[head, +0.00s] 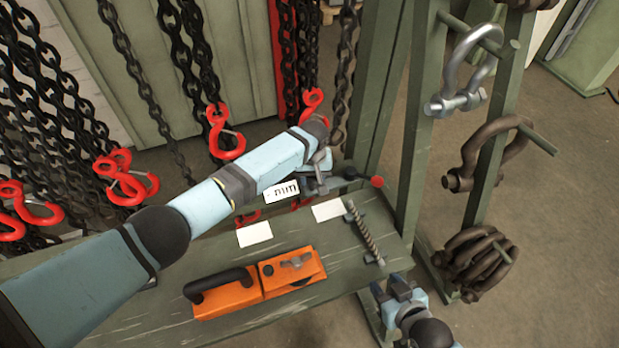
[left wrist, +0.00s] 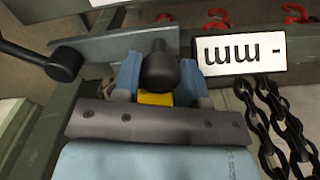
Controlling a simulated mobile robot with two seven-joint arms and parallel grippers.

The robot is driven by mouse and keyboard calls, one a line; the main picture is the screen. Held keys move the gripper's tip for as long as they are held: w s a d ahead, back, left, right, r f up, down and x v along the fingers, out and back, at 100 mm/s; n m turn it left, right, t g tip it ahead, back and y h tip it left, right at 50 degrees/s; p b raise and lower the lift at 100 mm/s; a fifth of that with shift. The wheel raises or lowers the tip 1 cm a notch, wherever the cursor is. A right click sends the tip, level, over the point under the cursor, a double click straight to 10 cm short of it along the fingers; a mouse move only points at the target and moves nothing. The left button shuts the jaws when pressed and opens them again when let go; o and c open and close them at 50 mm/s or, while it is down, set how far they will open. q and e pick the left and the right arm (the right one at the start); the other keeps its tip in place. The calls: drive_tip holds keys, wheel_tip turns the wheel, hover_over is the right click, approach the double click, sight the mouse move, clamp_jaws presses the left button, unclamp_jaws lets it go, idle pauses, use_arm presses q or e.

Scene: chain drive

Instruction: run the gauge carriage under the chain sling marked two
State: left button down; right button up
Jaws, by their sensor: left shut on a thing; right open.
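My left gripper (head: 318,168) is shut on a dark rounded knob (left wrist: 159,66) that stands between its blue fingers in the left wrist view. A grey metal bar (left wrist: 112,47) runs beside the knob; I cannot tell whether this is the gauge carriage. A white tag (head: 281,194) with dark strokes is close by, and also shows in the left wrist view (left wrist: 240,50). I cannot tell which sling it marks. Chain slings with red hooks (head: 226,142) hang at left and behind the arm. My right gripper (head: 398,288) is open and empty at the bench's right end.
An orange tool (head: 228,294) with a black handle lies on the green bench (head: 140,325). A black lever with a red ball (head: 376,182) is right of my left gripper. Shackles (head: 455,105) hang on the right-hand green frame.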

use_arm(q)
drive_tip(key=c, duration=1)
unclamp_jaws()
drive_tip(key=shift+o, duration=0.2)
wheel_tip(320, 180, up, 14)
drive_tip(key=shift+p, duration=0.3)
drive_tip(key=shift+f, duration=0.1)
